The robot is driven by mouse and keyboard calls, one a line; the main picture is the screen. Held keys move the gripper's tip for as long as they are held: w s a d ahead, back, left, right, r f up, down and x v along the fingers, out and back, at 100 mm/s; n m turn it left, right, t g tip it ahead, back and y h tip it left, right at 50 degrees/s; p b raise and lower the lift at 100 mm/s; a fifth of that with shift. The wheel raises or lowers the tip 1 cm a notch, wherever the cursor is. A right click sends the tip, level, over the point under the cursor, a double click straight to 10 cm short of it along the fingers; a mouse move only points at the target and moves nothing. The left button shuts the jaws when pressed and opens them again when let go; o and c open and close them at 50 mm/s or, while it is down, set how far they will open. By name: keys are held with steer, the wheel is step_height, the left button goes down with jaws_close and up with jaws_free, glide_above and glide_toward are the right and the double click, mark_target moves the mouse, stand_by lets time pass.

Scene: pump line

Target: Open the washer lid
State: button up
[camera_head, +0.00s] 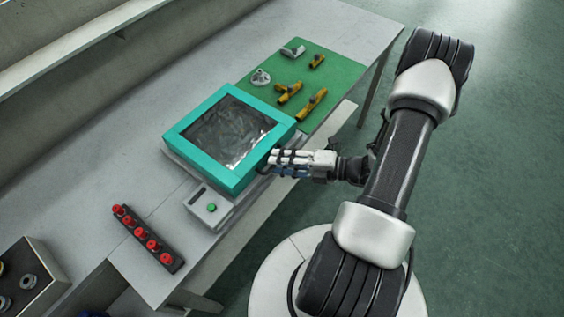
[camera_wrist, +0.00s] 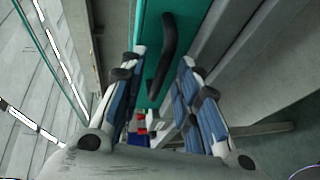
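The washer (camera_head: 232,138) sits on the grey bench with its lid down. The lid is a teal frame (camera_head: 189,122) around a dark, see-through window. My gripper (camera_head: 272,161) is at the lid's right front side in the head view. In the wrist view, the black bar handle (camera_wrist: 168,45) stands out from the teal lid side (camera_wrist: 149,22). My gripper's two fingers (camera_wrist: 162,68) are spread apart, with the handle seen in the gap between them. I cannot tell whether either finger touches it. In the head view, the handle is mostly hidden by my gripper.
A control box with a green button (camera_head: 212,208) stands by the washer's front. A dark rack of red-capped parts (camera_head: 145,238) lies at lower left, near a grey bin (camera_head: 40,262). A green mat (camera_head: 335,75) behind holds several brass and grey fittings.

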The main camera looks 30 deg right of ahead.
jaws_close()
stand_by(0.3)
stand_by(0.5)
